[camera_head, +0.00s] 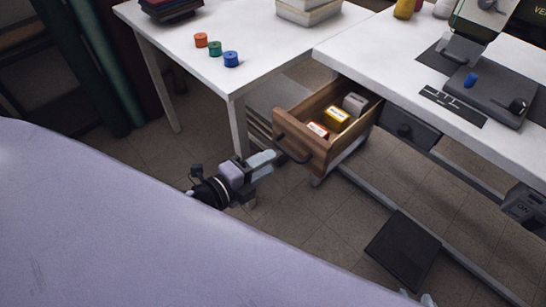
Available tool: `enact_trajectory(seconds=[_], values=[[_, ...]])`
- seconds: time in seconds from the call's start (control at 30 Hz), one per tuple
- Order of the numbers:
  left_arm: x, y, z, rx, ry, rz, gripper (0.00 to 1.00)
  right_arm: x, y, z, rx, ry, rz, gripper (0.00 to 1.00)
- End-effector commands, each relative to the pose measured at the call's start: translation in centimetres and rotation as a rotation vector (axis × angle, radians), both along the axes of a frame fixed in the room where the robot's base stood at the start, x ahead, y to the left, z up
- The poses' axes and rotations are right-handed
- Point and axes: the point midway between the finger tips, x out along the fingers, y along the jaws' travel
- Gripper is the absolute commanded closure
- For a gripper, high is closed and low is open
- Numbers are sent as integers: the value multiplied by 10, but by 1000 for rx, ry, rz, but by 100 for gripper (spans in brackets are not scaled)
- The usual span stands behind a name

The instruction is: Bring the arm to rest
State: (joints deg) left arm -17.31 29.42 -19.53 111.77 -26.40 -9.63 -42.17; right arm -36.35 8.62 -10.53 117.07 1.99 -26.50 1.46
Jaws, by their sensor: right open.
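My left gripper (264,164) is in front of the pulled-out wooden drawer (317,157), beside its handle and a little left of its front. Its pale fingers point toward the drawer, and I cannot tell if they touch it or how far apart they are. My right gripper (417,298) shows only as fingertips at the bottom edge, open, with nothing seen between them. The rest of the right arm is out of view.
The drawer holds a yellow box (337,117), a red-and-white box (318,130) and a grey item (355,103). Orange (201,40), green (215,49) and blue (231,59) spools stand on the left white table (270,45). A sewing machine (484,60) stands right. A black pedal (403,249) lies on the floor.

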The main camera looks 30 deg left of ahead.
Motion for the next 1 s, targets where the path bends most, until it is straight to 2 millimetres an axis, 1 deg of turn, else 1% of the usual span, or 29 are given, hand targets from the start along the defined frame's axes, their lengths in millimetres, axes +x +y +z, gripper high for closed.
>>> enact_trajectory(seconds=[0.07,0.2,0.77,0.87,0.97,1.0], values=[[-6,2,1,1,2,0,63,0,0,0,0,0,0,57],[-9,3,2,1,0,0,63,0,0,0,0,1,0,57],[-10,3,1,-16,10,8,63,-1,0,0,0,2,0,57],[-17,3,-7,-132,81,63,63,-1,0,0,0,2,0,57],[-33,2,-26,-383,232,190,63,-1,0,0,0,2,0,57],[-42,1,-35,-512,307,259,63,-1,0,0,0,2,0,57]])
